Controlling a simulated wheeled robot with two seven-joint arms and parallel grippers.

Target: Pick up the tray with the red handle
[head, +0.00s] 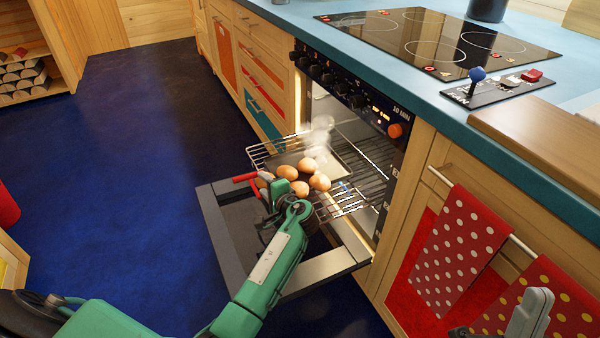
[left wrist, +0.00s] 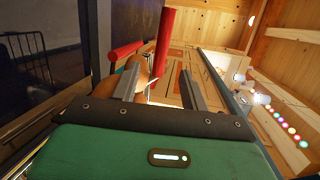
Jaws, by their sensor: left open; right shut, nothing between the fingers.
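The tray (head: 342,160) lies on a wire rack slid out of the open oven and holds several round brown rolls (head: 305,166). Its red handle (head: 245,177) sticks out at the left end, partly hidden by my left gripper. My left gripper (head: 268,190) is open at that end of the tray. In the left wrist view, the upright red bar of the handle (left wrist: 165,40) appears between the two fingers (left wrist: 160,84), not clamped; another red bar (left wrist: 125,51) is left of it. My right gripper (head: 541,297) is shut and empty at the bottom right, partly cut off.
The oven door (head: 325,266) hangs open below the rack (head: 345,203). A blue counter with a hob (head: 430,38) runs above. Dotted towels (head: 452,248) hang on a rail at right. The blue floor (head: 120,150) at left is clear. White steam rises over the tray.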

